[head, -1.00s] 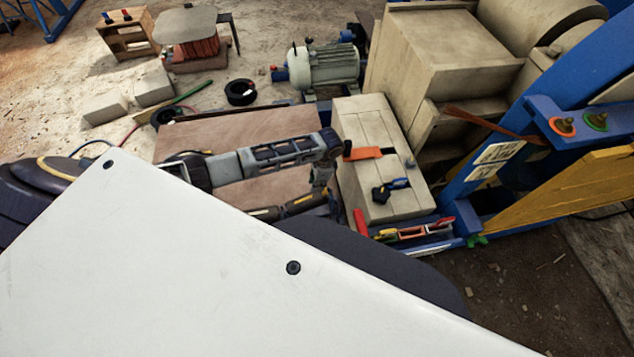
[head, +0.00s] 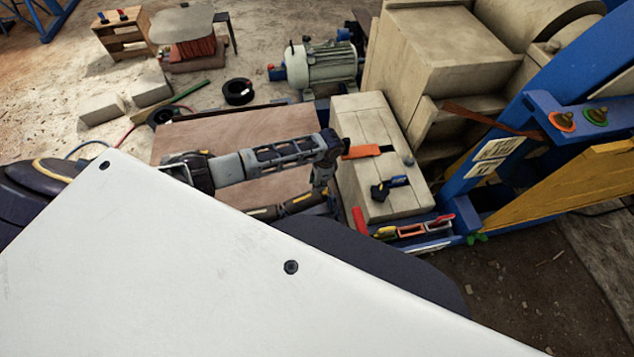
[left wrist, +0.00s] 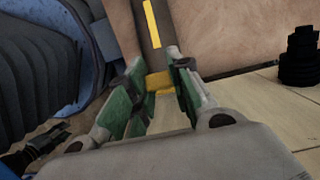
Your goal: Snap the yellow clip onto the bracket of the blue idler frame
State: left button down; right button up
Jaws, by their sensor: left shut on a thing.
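My left gripper (left wrist: 158,90) has green-padded fingers, shut on a small yellow piece, which looks like the yellow clip (left wrist: 159,83), between the fingertips in the left wrist view. In the head view my left arm reaches in from the left over a brown board; its fingertips and the clip cannot be made out there. A blue frame (head: 520,130) stands at the right. A low blue rail (head: 445,241) holds red, yellow and orange pieces. I cannot tell which blue part carries the bracket. My right gripper is not in view.
A pale wooden box (head: 365,125) stands right of my arm, with an orange-handled tool (head: 362,152) and a black-and-blue tool (head: 390,187) on top. The brown board (head: 235,135) lies beneath my arm. A white panel covers the lower left.

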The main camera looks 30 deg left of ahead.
pick_arm(q)
jog(key=shift+w+d+f+b, duration=0.25)
jog(key=shift+d+f+b, duration=0.05)
jog(key=shift+f, duration=0.35)
jog(key=c, duration=1.2)
grip_release()
jog(key=shift+r, duration=0.1)
jog(key=shift+w+d+r, duration=0.2)
jog(key=shift+d+r, duration=0.05)
jog(key=shift+r, duration=1.7)
jog(key=shift+w+d+r, duration=0.2)
jog(key=shift+d+r, duration=0.05)
jog(key=shift+r, duration=1.7)
jog(key=shift+w+d+r, duration=0.2)
jog(key=shift+d+r, duration=0.05)
jog(key=shift+r, duration=1.7)
